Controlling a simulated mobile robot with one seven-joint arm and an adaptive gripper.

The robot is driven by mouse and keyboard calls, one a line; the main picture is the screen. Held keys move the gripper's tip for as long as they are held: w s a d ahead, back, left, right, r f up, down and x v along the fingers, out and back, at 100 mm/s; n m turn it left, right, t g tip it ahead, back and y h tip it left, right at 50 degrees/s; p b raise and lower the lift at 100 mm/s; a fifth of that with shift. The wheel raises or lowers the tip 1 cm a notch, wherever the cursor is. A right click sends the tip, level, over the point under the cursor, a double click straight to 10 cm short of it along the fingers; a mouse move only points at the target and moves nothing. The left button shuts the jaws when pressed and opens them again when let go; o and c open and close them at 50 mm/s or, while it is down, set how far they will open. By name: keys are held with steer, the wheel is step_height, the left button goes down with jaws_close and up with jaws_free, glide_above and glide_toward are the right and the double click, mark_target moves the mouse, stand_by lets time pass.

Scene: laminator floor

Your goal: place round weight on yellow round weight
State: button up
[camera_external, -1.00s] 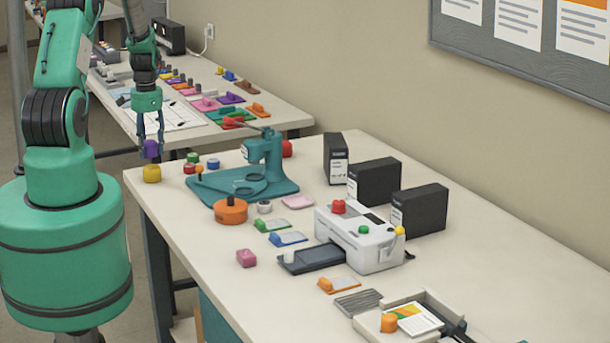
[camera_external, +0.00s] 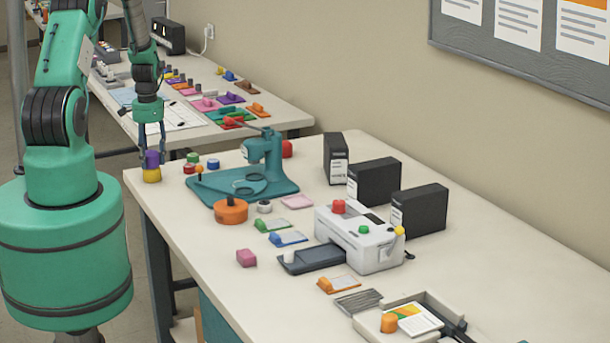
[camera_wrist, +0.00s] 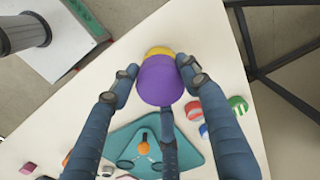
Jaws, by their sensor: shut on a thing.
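The purple round weight (camera_external: 152,159) is between the fingers of my gripper (camera_external: 152,152), which is shut on it. It is directly above the yellow round weight (camera_external: 152,175) at the table's far left corner, and the two look in contact. In the wrist view the purple weight (camera_wrist: 161,80) covers most of the yellow weight (camera_wrist: 159,50), which shows only as a rim beyond it. My gripper's fingers (camera_wrist: 160,75) press on the sides of the purple weight there. The purple weight looks upright.
Red, green and blue small weights (camera_external: 212,163) stand just right of the stack. A teal press (camera_external: 245,185) stands farther right. The table edge (camera_external: 135,190) is close on the left. A second table (camera_external: 280,112) with coloured pieces lies behind.

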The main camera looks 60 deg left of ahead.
mark_target(150, 152)
steer(key=shift+f, duration=0.1)
steer(key=o, duration=1.5)
steer(key=shift+r, duration=0.2)
steer(key=shift+d+r, duration=0.15)
steer(key=shift+r, duration=5.8)
steer(key=shift+w+r, duration=0.1)
